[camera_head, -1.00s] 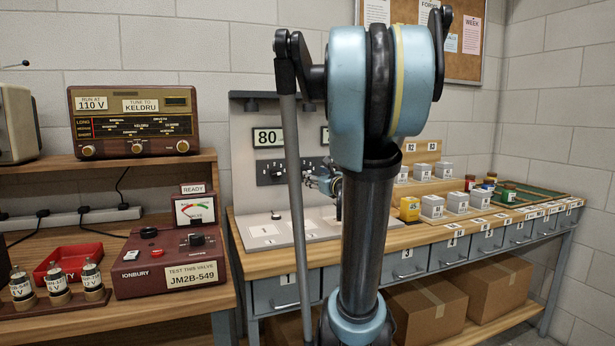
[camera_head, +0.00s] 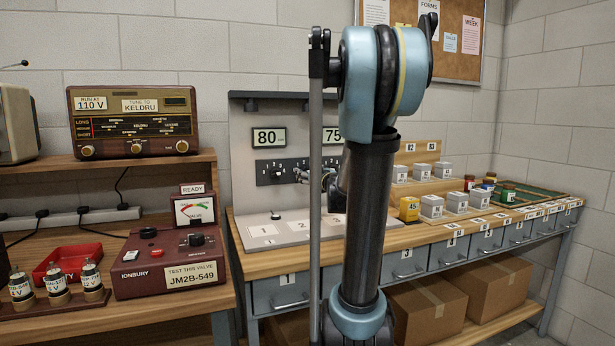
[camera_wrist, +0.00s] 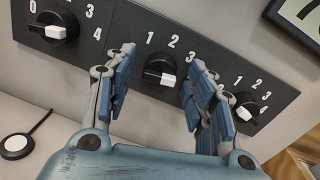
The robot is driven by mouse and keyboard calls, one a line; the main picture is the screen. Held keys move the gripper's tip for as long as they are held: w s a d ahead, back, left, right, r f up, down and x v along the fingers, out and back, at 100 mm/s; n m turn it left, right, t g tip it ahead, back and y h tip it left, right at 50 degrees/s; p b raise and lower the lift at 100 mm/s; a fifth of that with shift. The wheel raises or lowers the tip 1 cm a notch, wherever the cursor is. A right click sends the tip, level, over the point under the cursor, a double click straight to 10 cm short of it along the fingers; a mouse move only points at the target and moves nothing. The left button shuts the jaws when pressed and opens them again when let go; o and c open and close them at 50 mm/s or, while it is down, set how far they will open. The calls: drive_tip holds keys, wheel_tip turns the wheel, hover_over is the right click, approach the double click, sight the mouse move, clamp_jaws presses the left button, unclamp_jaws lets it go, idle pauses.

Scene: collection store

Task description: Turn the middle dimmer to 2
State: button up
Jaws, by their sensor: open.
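A black dimmer panel (camera_head: 266,173) with white numbers stands upright at the back of the bench; it fills the upper wrist view (camera_wrist: 105,50). The middle dimmer (camera_wrist: 160,68) is a black knob with a white end, under the numbers 1, 2 and 3. Its white end faces right, toward a number hidden by a finger. My gripper (camera_wrist: 160,60) is open, with one blue-padded finger on each side of this knob; I cannot tell whether they touch it. In the head view my arm hides most of the gripper and the middle dimmer.
The left dimmer (camera_wrist: 53,28) and right dimmer (camera_wrist: 245,106) sit close on either side. Displays above read 80 (camera_head: 268,137) and 75 (camera_head: 332,136). Grey boxes (camera_head: 432,206) stand to the right.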

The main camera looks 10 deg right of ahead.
drive_tip(key=shift+c, duration=0.6)
drive_tip(key=c, duration=1)
drive_tip(key=shift+o, duration=0.2)
drive_tip(key=shift+s+a+n+g+h, duration=0.1)
drive_tip(key=shift+n+h, duration=0.05)
drive_tip(key=shift+n, duration=2.4)
drive_tip(key=shift+a+n+g+h, duration=0.1)
drive_tip(key=shift+n+h, duration=0.1)
drive_tip(key=shift+n, duration=2.4)
drive_tip(key=shift+s+a+n+g+h, duration=0.1)
drive_tip(key=shift+n+h, duration=0.05)
drive_tip(key=shift+n, duration=2.4)
drive_tip(key=shift+n, duration=0.3)
